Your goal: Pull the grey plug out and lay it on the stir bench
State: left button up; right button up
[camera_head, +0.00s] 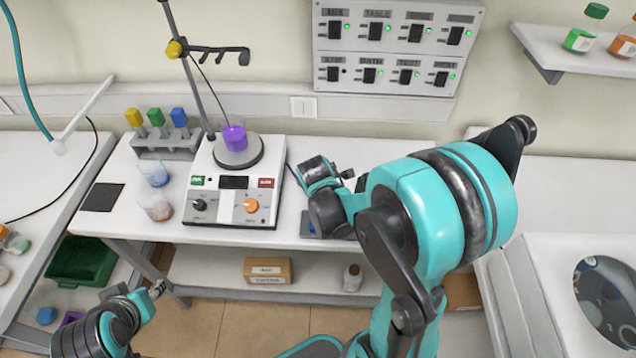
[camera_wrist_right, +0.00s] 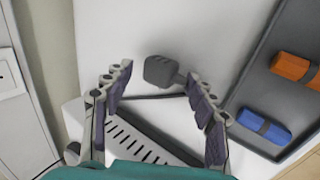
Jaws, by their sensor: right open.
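The grey plug (camera_wrist_right: 160,71) shows in the right wrist view as a dark grey block with a short, narrower stem on its right. It is seen against a white surface; I cannot tell whether it touches that surface. My right gripper (camera_wrist_right: 158,82) is open, with its fingertips on either side of the plug and a visible gap to each. In the head view my right gripper (camera_head: 348,177) is over the stir bench (camera_head: 120,222), right of the stirrer, and the plug cannot be made out. My left gripper (camera_head: 157,288) is low in front of the bench, away from the plug.
A dark tray (camera_wrist_right: 245,85) with orange and blue pieces lies right of the plug. The stirrer (camera_head: 235,205) with a purple beaker (camera_head: 235,138), a rack (camera_head: 165,150) and two small beakers stand on the bench.

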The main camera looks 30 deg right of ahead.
jog(key=v, duration=1.2)
jog(key=shift+f, duration=0.1)
